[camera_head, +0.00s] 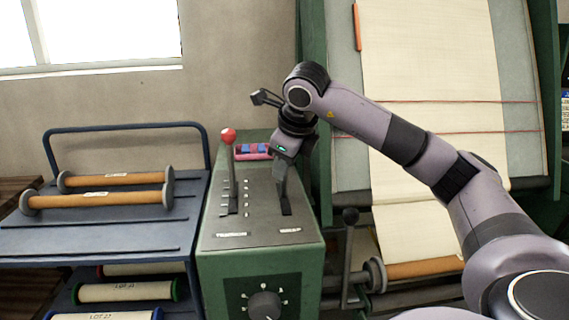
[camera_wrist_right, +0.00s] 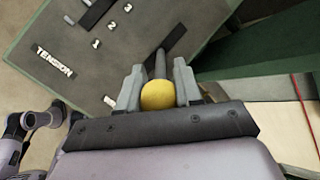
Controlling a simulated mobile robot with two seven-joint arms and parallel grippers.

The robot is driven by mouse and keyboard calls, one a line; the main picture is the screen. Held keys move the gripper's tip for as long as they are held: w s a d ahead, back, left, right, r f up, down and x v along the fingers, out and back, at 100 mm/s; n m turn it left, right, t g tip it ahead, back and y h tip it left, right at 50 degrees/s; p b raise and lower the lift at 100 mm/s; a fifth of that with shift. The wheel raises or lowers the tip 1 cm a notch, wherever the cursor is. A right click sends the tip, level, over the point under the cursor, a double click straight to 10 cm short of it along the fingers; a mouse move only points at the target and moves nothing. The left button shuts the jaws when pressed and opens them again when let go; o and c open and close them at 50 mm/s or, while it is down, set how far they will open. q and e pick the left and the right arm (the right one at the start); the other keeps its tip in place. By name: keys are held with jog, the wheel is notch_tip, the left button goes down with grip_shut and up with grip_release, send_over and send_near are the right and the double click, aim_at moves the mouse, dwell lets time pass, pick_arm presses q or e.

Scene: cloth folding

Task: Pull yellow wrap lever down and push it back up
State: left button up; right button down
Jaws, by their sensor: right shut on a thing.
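The wrap lever's yellow ball knob (camera_wrist_right: 159,96) sits between the two fingers of my right gripper (camera_wrist_right: 158,88) in the right wrist view, with the fingers closed on either side of it. The lever's dark shaft (camera_wrist_right: 160,63) runs from the knob to a dark slot in the console top. In the head view my right gripper (camera_head: 281,172) points down over the right slot of the green console (camera_head: 262,222), and the knob is hidden there. My left gripper does not show.
A red-knobbed lever (camera_head: 229,137) stands in the left slot, close beside my right gripper. A pink tray with blue pieces (camera_head: 253,151) lies behind. A dial (camera_head: 264,305) is on the console front. A black-knobbed crank (camera_head: 350,216) stands to the right, a blue roll rack (camera_head: 100,238) to the left.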

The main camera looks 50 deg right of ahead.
jog(key=shift+s+a+f, duration=0.1)
jog(key=shift+f, duration=0.15)
jog(key=c, duration=0.9)
grip_release()
jog(key=shift+o, duration=0.5)
jog(key=shift+s+r, duration=0.1)
jog(key=shift+s, duration=0.05)
jog(key=shift+r, duration=0.1)
jog(key=shift+r, duration=0.3)
jog(key=v, duration=0.6)
jog(key=shift+s+a+r, duration=0.1)
jog(key=shift+s+r, duration=0.05)
jog(key=shift+s, duration=0.05)
